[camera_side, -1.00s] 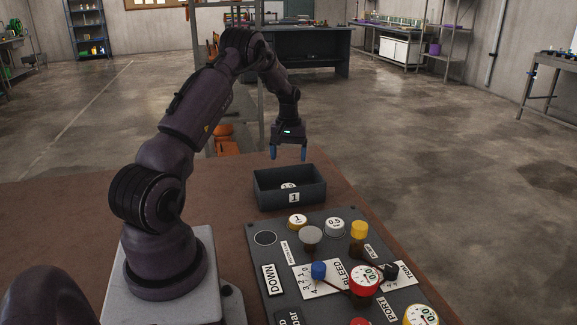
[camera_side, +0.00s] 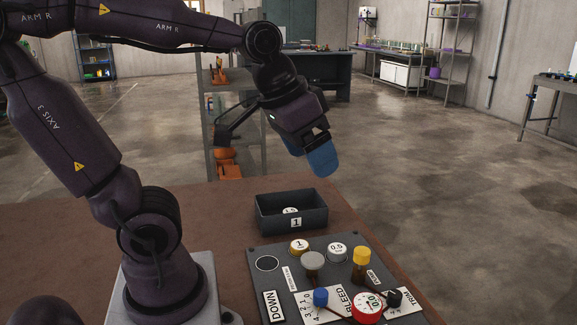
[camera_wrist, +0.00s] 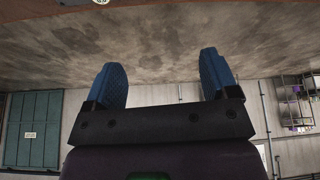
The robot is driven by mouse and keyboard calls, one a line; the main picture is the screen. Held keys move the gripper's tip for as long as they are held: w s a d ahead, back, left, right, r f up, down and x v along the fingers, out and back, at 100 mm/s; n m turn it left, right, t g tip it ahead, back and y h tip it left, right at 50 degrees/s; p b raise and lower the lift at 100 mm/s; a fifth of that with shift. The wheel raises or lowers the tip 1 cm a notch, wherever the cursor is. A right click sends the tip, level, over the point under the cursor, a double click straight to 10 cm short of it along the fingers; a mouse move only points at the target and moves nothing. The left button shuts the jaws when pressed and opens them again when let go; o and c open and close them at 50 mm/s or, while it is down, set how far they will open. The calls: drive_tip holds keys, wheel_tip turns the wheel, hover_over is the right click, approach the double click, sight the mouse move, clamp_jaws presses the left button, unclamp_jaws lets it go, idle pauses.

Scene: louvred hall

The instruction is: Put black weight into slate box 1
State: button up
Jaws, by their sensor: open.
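The slate box (camera_side: 268,222), labelled 1, stands open on the brown table behind the panel. A round weight with a white marked top (camera_side: 290,211) lies inside it; the front wall hides most of it, and its body colour is hard to tell. A dark round spot with a pale ring (camera_side: 267,263) on the panel looks like an empty recess. My gripper (camera_side: 319,161) is raised well above the box, tilted, with its blue fingers apart from everything. In the wrist view my gripper (camera_wrist: 160,62) is open, with nothing between its fingers.
The panel (camera_side: 259,283) bears a gold weight (camera_side: 299,246) marked 1, a silver weight (camera_side: 337,250) marked 0.5, a grey knob (camera_side: 313,261), a yellow knob (camera_side: 361,256), a blue knob (camera_side: 320,297) and a red gauge (camera_side: 367,307). The table left of the box is clear.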

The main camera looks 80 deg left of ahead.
drive_tip(key=shift+m+t, duration=0.3)
drive_tip(key=shift+m, duration=0.5)
drive_tip(key=s, duration=0.1)
drive_tip(key=s+d, duration=0.1)
drive_tip(key=s+d+f, duration=0.1)
drive_tip(key=s, duration=0.1)
drive_tip(key=shift+d+f, duration=0.1)
drive_tip(key=shift+d, duration=0.15)
drive_tip(key=shift+c, duration=0.2)
